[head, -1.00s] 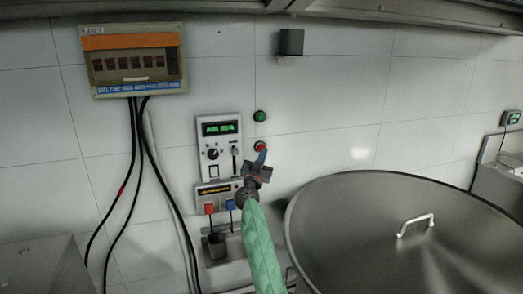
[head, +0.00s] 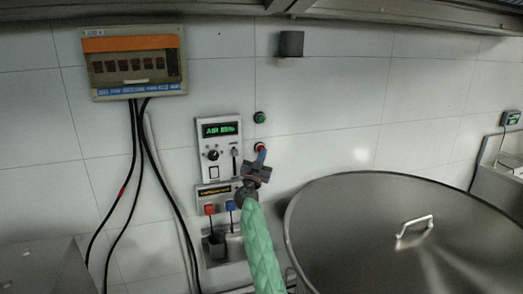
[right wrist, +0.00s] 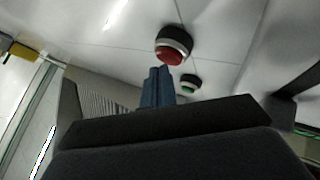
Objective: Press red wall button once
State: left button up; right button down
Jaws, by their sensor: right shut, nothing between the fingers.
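The red wall button (head: 260,147) sits on the white tiled wall, just below the green button (head: 260,117). In the right wrist view the red button (right wrist: 171,47) has a dark collar and stands out from the wall. My right gripper (head: 262,154) is shut and empty, its blue fingers pointing up at the red button and overlapping its lower part in the head view. In the right wrist view the fingertips (right wrist: 159,72) appear right beside the red cap; I cannot tell whether they touch it. My left gripper is not in view.
A control panel (head: 214,170) with a lit green display is close left of the buttons. A socket box with red and blue plugs (head: 230,205) is below it. A large steel vessel lid (head: 350,215) fills the lower right. Black cables (head: 141,150) hang at the left.

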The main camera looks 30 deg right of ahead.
jog(key=shift+w+d, duration=0.1)
jog(key=shift+w, duration=0.35)
dwell(0.8)
jog(key=shift+s+p, duration=0.1)
jog(key=shift+p, duration=0.2)
jog(key=shift+s+a+p, duration=0.2)
jog(key=shift+s+p, duration=0.55)
jog(key=shift+p, duration=0.05)
jog(key=s+p, duration=0.2)
jog(key=s+a+p, duration=0.1)
jog(key=s+p, duration=0.1)
jog(key=s, duration=0.1)
jog(key=shift+a, duration=0.1)
